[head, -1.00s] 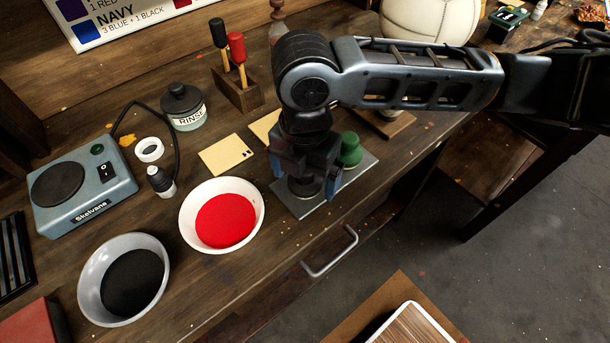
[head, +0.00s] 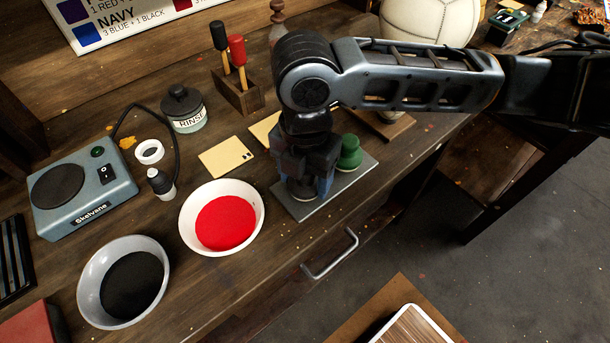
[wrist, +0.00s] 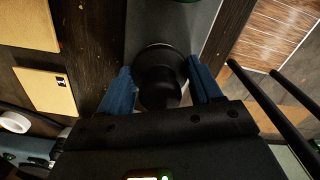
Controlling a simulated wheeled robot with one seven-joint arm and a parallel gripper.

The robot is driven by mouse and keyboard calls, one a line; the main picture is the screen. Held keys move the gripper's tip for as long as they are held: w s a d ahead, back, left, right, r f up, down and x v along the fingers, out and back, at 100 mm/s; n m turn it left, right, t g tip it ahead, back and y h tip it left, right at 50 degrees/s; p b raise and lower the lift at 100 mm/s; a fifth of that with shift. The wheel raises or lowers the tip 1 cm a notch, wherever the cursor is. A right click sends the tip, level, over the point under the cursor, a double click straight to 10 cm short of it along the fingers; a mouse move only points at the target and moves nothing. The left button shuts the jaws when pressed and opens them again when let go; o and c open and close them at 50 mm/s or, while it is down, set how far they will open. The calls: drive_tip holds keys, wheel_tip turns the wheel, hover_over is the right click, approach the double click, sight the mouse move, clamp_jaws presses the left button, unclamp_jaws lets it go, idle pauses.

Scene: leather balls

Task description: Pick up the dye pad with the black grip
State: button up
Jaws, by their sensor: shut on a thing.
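The dye pad with the black grip (wrist: 160,62) sits on the grey plate (head: 300,210) near the bench's front edge. In the wrist view it lies between my two blue fingers, which close on its grip from both sides. My gripper (head: 306,188) points down over the plate in the head view and hides most of this pad; in the wrist view it is at the lower middle (wrist: 160,92). A second pad with a green grip (head: 349,153) stands on the same plate, just right of my gripper.
A white bowl of red dye (head: 222,222) is close on the left, with a bowl of black dye (head: 128,282) beyond it. A drawer handle (head: 331,254) juts from the bench front. Tan swatches (head: 228,157) lie behind. A wooden holder (head: 238,92) keeps a black-handled and a red-handled tool.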

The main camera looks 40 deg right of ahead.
drive_tip(key=shift+r, duration=0.7)
wheel_tip(320, 180, up, 2)
drive_tip(key=shift+r, duration=0.25)
drive_tip(key=s+d+r+b, duration=0.2)
drive_tip(key=s+d+r, duration=0.5)
drive_tip(key=s, duration=0.2)
drive_tip(key=shift+d, duration=0.25)
drive_tip(key=o, duration=0.4)
drive_tip(key=shift+c, duration=1.3)
